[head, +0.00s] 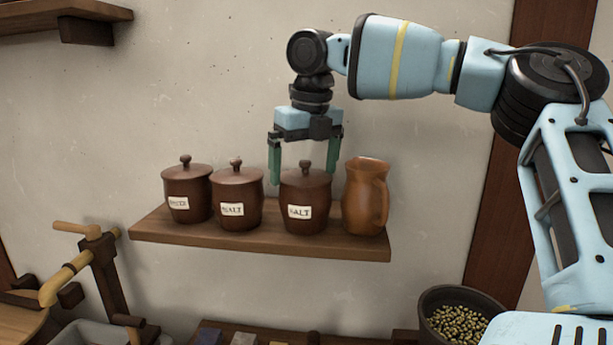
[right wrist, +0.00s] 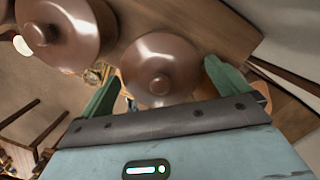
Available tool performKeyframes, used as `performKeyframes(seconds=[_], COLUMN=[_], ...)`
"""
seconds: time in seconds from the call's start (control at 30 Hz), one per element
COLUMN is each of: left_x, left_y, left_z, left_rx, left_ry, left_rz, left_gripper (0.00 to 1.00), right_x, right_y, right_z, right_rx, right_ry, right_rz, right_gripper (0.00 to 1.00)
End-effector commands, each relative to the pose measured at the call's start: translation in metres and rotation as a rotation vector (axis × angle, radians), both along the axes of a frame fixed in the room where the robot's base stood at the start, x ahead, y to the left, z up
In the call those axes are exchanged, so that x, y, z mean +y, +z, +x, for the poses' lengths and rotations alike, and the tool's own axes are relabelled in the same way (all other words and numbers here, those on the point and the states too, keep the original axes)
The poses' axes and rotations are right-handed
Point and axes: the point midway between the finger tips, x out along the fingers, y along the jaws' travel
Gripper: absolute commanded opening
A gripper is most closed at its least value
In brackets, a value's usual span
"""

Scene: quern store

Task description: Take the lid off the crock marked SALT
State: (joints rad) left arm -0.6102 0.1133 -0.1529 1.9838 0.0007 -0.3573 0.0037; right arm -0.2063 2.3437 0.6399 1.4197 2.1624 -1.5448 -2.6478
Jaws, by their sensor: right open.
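Three brown lidded crocks stand in a row on a wall shelf (head: 260,241). The left crock (head: 190,208) has a label I cannot read well. The labels on the middle crock (head: 238,195) and the right crock (head: 307,227) both end in "ALT"; their first letters are unclear, so I cannot tell which says SALT. My right gripper (head: 303,174) is open and empty, pointing down at the right crock's lid, its fingers to either side of the knob (head: 305,167). In the right wrist view that lid (right wrist: 185,62) shows between the fingertips. My left gripper is not in view.
A brown jug (head: 362,203) stands close to the right of the right crock. The middle crock is close on the left. The wall above the shelf is clear.

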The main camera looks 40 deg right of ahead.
Motion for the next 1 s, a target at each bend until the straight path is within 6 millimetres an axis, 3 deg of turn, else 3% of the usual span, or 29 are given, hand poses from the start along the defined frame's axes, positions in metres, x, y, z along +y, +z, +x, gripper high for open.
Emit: performKeyframes(seconds=[0.17,0.4,0.77,1.0], left_x=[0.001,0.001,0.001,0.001], left_y=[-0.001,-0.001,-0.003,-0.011], left_z=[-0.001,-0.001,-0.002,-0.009], left_rx=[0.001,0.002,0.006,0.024], left_ry=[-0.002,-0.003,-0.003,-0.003], left_rz=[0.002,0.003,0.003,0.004], left_gripper=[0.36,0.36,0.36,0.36], right_x=[0.0,0.0,0.0,0.001], right_y=[0.0,0.0,0.004,0.025], right_z=[0.0,0.0,0.001,0.002], right_rx=[0.0,0.0,-0.002,-0.003], right_ry=[0.0,0.0,0.0,-0.001], right_rz=[0.0,0.0,0.0,0.0], right_gripper=[1.0,0.69,0.68,0.68])
